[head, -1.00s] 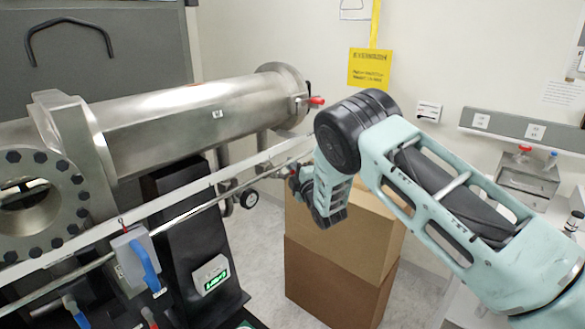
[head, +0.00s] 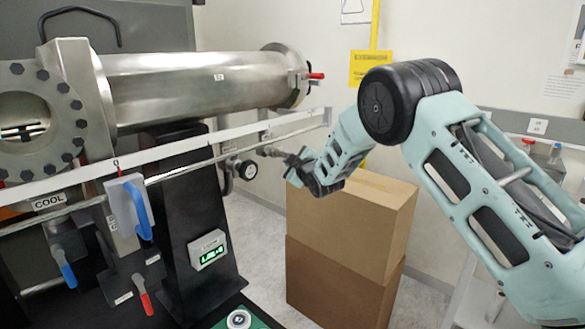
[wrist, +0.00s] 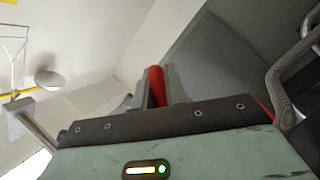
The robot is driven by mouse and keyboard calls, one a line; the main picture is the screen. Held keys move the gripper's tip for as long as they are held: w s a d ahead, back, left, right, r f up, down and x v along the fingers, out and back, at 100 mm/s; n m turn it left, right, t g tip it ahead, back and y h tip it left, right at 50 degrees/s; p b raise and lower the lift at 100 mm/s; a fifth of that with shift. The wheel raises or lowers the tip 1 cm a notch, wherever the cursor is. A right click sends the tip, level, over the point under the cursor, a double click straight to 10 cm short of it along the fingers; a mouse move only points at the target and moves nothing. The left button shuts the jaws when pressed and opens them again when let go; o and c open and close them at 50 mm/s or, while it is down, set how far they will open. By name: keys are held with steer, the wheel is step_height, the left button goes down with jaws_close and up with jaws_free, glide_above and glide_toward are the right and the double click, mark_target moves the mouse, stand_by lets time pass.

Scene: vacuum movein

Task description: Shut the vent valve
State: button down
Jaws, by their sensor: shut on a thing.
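My gripper (wrist: 160,88) is shut on a red handle (wrist: 156,84), which stands between the two fingers in the wrist view. In the head view my gripper (head: 297,168) is at the right end of a thin metal pipe fitting (head: 268,150), under the large steel tube (head: 190,90). The handle is hidden by the gripper there. I cannot read any label that marks it as the vent valve, nor tell how far it is turned. Another red handle (head: 316,76) sits on the tube's right end flange, apart from my gripper.
A long white rail (head: 180,150) runs in front of the tube. A round gauge (head: 247,170) hangs left of my gripper. Blue (head: 141,210) and red (head: 142,296) levers are at lower left. Stacked cardboard boxes (head: 345,235) stand below my arm.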

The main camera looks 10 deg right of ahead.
steer(key=s+a+m+g+y, duration=0.1)
steer(key=m, duration=0.1)
steer(key=s+a+f+m+g, duration=0.1)
steer(key=m+g, duration=0.1)
steer(key=m, duration=0.1)
steer(key=s+a+f+m+g+y+b, duration=0.1)
steer(key=a+m, duration=0.1)
steer(key=m, duration=0.1)
steer(key=shift+f+y, duration=0.2)
steer(key=shift+y, duration=0.1)
steer(key=shift+a+g, duration=0.2)
steer(key=shift+g, duration=0.2)
steer(key=c, duration=1.4)
jaws_free()
steer(key=shift+s+a, duration=0.1)
steer(key=shift+c, duration=0.2)
steer(key=shift+d, duration=0.2)
